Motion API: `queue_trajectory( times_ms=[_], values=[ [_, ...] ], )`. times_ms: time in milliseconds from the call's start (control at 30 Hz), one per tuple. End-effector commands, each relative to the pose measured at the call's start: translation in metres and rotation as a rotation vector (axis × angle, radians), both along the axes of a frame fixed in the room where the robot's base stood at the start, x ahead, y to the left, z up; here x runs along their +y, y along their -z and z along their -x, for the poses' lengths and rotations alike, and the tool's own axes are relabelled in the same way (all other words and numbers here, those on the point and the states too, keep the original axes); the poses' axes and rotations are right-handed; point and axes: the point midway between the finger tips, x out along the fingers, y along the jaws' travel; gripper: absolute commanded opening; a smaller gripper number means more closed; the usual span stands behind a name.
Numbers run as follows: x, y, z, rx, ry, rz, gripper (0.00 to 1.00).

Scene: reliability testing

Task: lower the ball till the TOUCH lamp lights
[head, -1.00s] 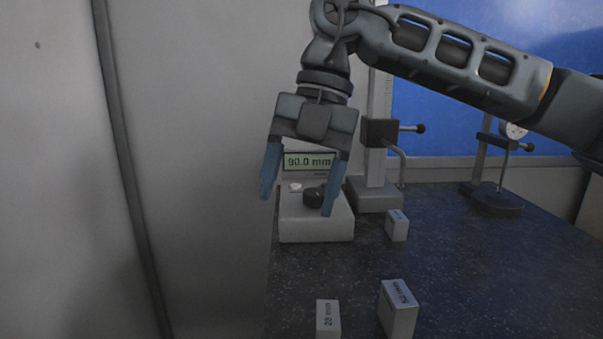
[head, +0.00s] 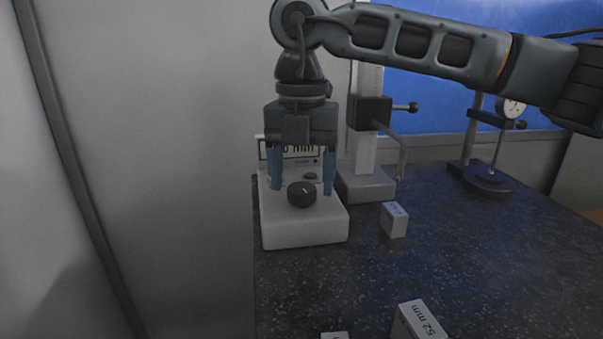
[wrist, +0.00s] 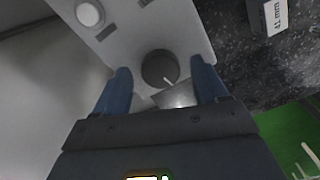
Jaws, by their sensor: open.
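A black knob (head: 301,194) with a white mark sits on top of a white control box (head: 305,228). My gripper (head: 302,185) points down at the box, open, with one blue finger on each side of the knob. The wrist view shows the knob (wrist: 160,68) between the fingertips, with gaps on both sides. A green display (head: 302,151) behind the gripper is partly covered, so its full number cannot be read. A gauge stand has a black carriage (head: 372,113) and a bent arm (head: 402,152). I cannot make out the ball or a lit TOUCH lamp.
A small block (head: 395,219) stands right of the box, and a 52 mm block (head: 418,322) lies at the near edge. A dial gauge stand (head: 487,180) is at the back right. The dark speckled tabletop (head: 480,260) is mostly clear.

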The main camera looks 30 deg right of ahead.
Motion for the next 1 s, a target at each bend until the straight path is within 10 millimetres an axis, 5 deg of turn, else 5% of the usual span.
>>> queue_trajectory(
  times_ms=[367, 1000],
  values=[
    [0.0003, 0.0077, 0.0001, -0.001, 0.000, -0.002, 0.73],
    [0.0003, 0.0074, 0.0000, -0.001, 0.000, -0.002, 0.17]
  ],
)
